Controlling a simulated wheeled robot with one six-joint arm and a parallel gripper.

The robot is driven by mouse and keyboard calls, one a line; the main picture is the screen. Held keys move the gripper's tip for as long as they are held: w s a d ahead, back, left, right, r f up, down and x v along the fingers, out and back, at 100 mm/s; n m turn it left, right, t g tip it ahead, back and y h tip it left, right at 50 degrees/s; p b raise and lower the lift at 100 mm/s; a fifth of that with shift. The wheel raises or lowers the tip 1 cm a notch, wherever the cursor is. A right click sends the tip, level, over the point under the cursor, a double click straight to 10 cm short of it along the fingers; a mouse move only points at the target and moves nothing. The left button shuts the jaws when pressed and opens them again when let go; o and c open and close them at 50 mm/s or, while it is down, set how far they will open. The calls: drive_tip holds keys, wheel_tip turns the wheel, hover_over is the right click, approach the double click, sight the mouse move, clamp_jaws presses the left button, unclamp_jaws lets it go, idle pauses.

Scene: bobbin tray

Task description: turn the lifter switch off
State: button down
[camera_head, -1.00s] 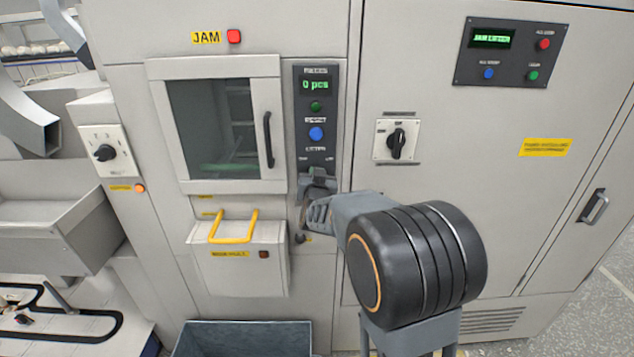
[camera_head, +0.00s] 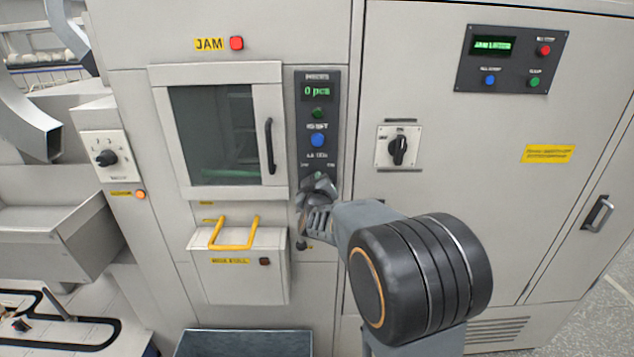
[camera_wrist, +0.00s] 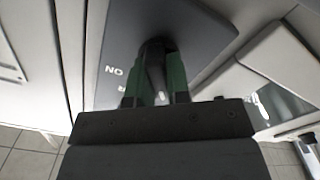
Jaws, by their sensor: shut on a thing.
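The lifter switch is a dark rotary knob (camera_wrist: 155,72) at the lower end of the narrow dark control panel (camera_head: 309,100). In the head view my gripper covers the knob. My gripper (camera_head: 317,182) is at the panel's lower end, its jaws tilted. In the wrist view its two green-lined fingers (camera_wrist: 157,60) are shut on the knob, one on each side. The knob's exact setting is hard to tell.
A glass door with a black handle (camera_head: 270,146) is left of the panel. A box with a yellow handle (camera_head: 233,246) juts out below it. Another rotary switch (camera_head: 398,151) is on the cabinet to the right. A grey bin (camera_head: 243,343) stands below.

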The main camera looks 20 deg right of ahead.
drive_tip(key=shift+n, duration=0.4)
drive_tip(key=c, duration=1.1)
unclamp_jaws()
drive_tip(key=b+v, duration=0.1)
drive_tip(key=v, duration=1.3)
drive_tip(key=shift+w, duration=0.1)
